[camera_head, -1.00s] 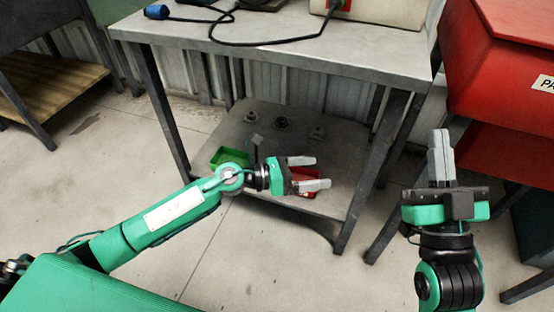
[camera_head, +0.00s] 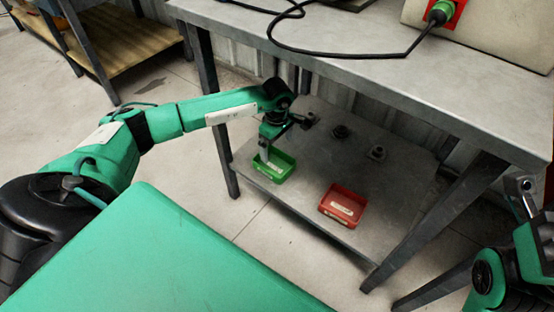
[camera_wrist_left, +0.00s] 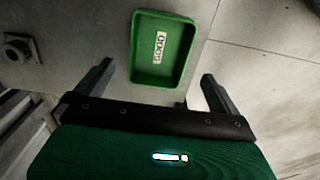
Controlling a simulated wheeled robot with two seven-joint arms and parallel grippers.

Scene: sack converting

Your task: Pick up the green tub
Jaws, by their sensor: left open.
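The green tub (camera_head: 284,170) sits on the lower shelf of the table, near its left front edge. It is a shallow open tray with a pale label inside. It also shows in the left wrist view (camera_wrist_left: 154,73), upper middle, its near end between the spread fingers. My left gripper (camera_head: 264,153) is open and points down over the tub's left part; in the left wrist view the fingers (camera_wrist_left: 158,74) stand apart, one on each side, with nothing held. My right gripper (camera_head: 527,187) is partly seen at the right edge; its jaws are unclear.
A red tub (camera_head: 334,215) with a pale label stands on the same lower shelf (camera_head: 310,190), to the right. Several small dark metal fittings (camera_head: 341,131) stand behind. The tabletop (camera_head: 400,80) overhangs the shelf, and table legs (camera_head: 440,220) flank it.

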